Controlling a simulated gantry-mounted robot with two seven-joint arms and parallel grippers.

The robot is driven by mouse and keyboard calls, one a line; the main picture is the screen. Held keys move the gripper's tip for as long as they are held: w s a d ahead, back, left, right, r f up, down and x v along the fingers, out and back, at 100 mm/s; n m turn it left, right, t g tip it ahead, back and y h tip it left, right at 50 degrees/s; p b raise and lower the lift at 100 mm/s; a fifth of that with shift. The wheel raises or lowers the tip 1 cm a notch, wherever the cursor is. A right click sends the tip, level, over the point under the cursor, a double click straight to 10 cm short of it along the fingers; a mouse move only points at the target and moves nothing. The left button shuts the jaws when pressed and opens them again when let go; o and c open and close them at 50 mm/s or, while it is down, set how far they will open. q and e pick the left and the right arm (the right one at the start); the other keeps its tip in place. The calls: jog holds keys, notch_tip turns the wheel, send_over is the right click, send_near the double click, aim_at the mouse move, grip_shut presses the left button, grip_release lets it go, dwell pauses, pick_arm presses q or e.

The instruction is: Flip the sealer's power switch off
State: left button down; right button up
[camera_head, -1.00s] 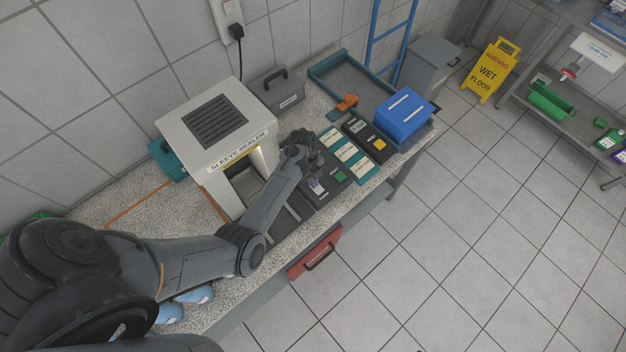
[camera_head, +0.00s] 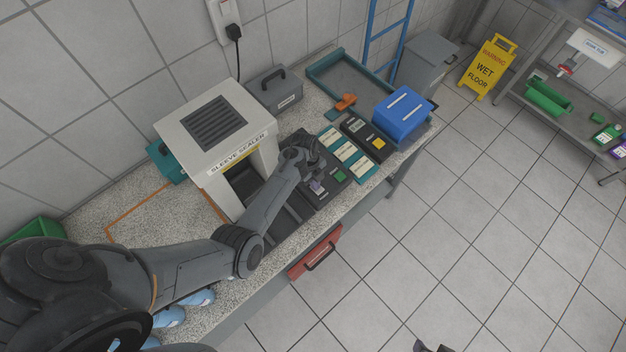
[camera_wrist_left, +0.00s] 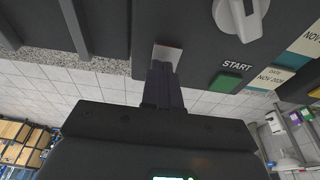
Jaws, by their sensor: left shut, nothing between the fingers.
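The sleeve sealer (camera_head: 215,125) is a pale box with a dark opening on the bench. Its dark control panel (camera_head: 325,192) lies to the right of it. In the left wrist view the panel carries a white knob (camera_wrist_left: 240,17), a green START button (camera_wrist_left: 226,83) and a small pale switch (camera_wrist_left: 167,52) with a reddish edge. My left gripper (camera_wrist_left: 163,72) is shut and empty, its fingertips right at the switch; I cannot tell if they touch it. In the head view my left gripper (camera_head: 317,176) is over the panel and partly hides it.
Labelled teal sleeves (camera_head: 348,152), a black box with a yellow square (camera_head: 368,138) and a blue container (camera_head: 403,113) stand right of the panel. A grey case (camera_head: 275,92) is behind. A red drawer (camera_head: 315,252) hangs under the bench front. A small unclear dark piece shows at the bottom edge.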

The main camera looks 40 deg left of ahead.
pick_arm(q)
jog(key=shift+d, duration=0.15)
jog(key=v, duration=1.1)
jog(key=shift+d, duration=0.1)
dwell(0.6)
